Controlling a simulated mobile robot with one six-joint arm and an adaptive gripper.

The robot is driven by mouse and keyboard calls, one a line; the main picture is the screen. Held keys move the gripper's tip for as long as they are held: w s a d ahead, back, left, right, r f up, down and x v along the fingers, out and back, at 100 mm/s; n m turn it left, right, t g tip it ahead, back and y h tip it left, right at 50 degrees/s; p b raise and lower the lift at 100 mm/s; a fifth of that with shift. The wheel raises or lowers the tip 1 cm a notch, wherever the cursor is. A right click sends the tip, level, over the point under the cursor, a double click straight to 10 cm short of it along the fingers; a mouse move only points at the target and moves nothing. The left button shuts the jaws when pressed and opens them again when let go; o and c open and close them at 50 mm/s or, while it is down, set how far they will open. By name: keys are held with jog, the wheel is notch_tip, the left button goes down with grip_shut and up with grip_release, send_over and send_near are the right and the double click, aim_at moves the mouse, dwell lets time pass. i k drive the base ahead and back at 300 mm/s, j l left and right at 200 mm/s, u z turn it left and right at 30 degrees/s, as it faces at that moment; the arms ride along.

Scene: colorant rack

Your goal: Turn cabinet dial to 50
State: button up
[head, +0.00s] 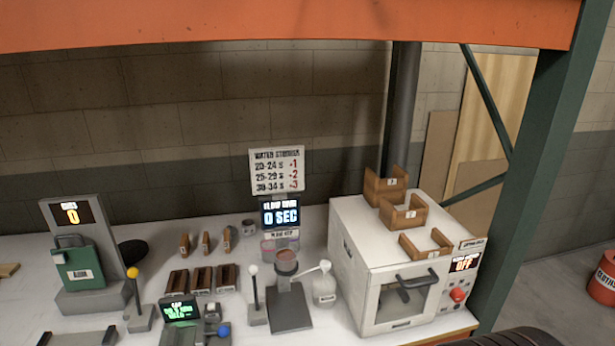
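The white cabinet (375,280) stands at the right end of the white table, with a dark-handled door (412,297) on its front. The door looks shut. A red dial (458,294) sits on the cabinet's front panel, right of the door. The marks around the dial are too small to read. My gripper is not in this view, and nothing is seen touching the dial.
Several wooden holders (405,217) stand on the cabinet's top. A dark ribbed curved shape (500,339) shows at the bottom right edge, below the dial. A green rack post (530,180) rises right of the cabinet. Displays, levers and small blocks fill the table to the left.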

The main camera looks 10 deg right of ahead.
aim_at(456, 294)
jog(key=z, duration=1.15)
